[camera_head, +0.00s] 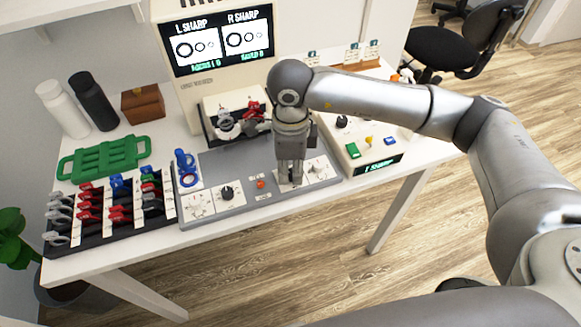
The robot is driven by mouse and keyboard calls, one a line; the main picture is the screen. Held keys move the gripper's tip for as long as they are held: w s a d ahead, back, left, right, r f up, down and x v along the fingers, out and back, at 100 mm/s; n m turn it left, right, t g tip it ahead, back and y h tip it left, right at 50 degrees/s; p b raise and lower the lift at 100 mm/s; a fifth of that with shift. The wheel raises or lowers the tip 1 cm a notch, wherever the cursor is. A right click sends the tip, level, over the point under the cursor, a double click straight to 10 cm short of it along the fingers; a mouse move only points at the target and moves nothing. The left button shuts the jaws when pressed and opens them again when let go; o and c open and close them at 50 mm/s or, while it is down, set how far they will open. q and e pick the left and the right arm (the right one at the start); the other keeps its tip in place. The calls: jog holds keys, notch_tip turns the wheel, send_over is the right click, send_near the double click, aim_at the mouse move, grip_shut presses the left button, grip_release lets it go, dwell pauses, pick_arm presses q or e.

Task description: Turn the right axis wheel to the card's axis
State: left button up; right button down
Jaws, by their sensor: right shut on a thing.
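My right gripper (290,178) points straight down over the right half of the grey panel (246,213). Its fingers are shut on a small control there, which they mostly hide; I cannot tell whether it is the right axis wheel. A pale dial (318,169) shows just right of the fingers. On the panel's left half are a white dial (197,206) and a black knob (228,192). Small upright cards (352,52) stand at the back right, too small to read. My left gripper is not in view.
A screen (222,42) reads "L SHARP" and "R SHARP". A lens rack (110,207) and green tray (103,158) stand left. A white console (368,150) with coloured buttons stands close right of the gripper. An orange button (261,184) sits mid-panel.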

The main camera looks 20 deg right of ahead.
aim_at(291, 172)
jog(key=c, duration=1.3)
grip_release()
jog(key=shift+o, duration=0.2)
notch_tip(291, 172, up, 12)
